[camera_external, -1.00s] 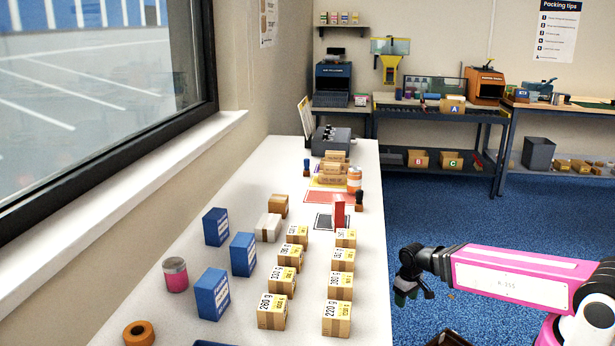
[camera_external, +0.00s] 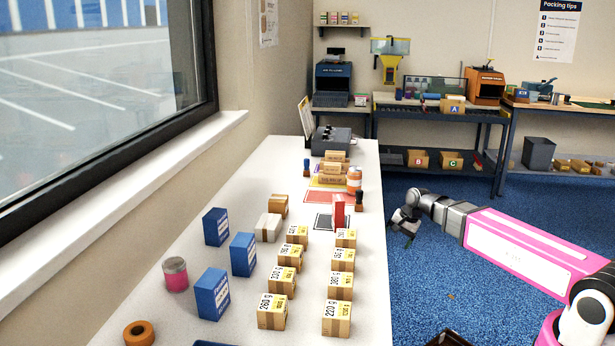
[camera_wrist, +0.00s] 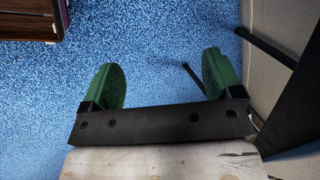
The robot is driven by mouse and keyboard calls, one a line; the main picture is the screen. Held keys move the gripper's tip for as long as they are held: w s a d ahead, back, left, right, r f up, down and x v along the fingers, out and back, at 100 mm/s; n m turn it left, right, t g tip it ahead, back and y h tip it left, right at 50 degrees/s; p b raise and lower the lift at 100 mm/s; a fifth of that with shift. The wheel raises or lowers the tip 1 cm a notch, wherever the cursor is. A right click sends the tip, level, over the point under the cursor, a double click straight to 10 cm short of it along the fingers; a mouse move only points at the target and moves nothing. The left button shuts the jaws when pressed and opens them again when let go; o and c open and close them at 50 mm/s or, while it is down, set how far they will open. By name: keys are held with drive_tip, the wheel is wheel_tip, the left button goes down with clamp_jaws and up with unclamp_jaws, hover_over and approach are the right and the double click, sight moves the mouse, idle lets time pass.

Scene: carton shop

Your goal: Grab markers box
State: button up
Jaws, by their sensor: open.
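Three blue boxes with white labels stand on the white table: one at the back (camera_external: 216,227), one in the middle (camera_external: 243,254) and one at the front (camera_external: 212,294). The lettering is too small to read, so I cannot tell which box is the markers box. My gripper (camera_external: 407,226) is to the right of the table, over the blue floor and apart from every box. In the wrist view my gripper (camera_wrist: 162,68) has its two green fingers spread apart, with only blue carpet between them. No blue box shows in that view.
Two rows of weight-labelled cartons (camera_external: 337,318) stand on the table's right half, between the blue boxes and my gripper. A red upright item (camera_external: 338,211), a pink jar (camera_external: 175,275) and an orange tape roll (camera_external: 139,333) are also there.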

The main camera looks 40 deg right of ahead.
drive_tip(key=w+d+r+m+t+y, duration=0.1)
drive_tip(key=w+d+r+m, duration=0.15)
drive_tip(key=r+m, duration=0.4)
drive_tip(key=w+d+r+m+t, duration=0.1)
drive_tip(key=w+d+r+m, duration=0.2)
drive_tip(key=r, duration=0.7)
drive_tip(key=shift+m+g+y, duration=0.35)
drive_tip(key=shift+g+y, duration=0.15)
drive_tip(key=shift+g, duration=0.1)
drive_tip(key=a+r, duration=0.2)
drive_tip(key=a, duration=0.3)
drive_tip(key=a+r, duration=0.2)
drive_tip(key=a, duration=0.3)
drive_tip(key=a+r, duration=0.3)
drive_tip(key=a, duration=0.3)
drive_tip(key=shift+s+a, duration=0.1)
drive_tip(key=shift+s, duration=0.1)
drive_tip(key=m+g, duration=0.1)
drive_tip(key=g, duration=0.1)
approach(340, 197)
drive_tip(key=f, duration=0.2)
drive_tip(key=shift+a+x, duration=0.2)
drive_tip(key=shift+x, duration=2.5)
drive_tip(key=shift+a+x, duration=0.2)
drive_tip(key=shift+x, duration=2.5)
drive_tip(key=shift+w+r, duration=0.1)
drive_tip(key=shift+r, duration=0.1)
drive_tip(key=c, duration=1)
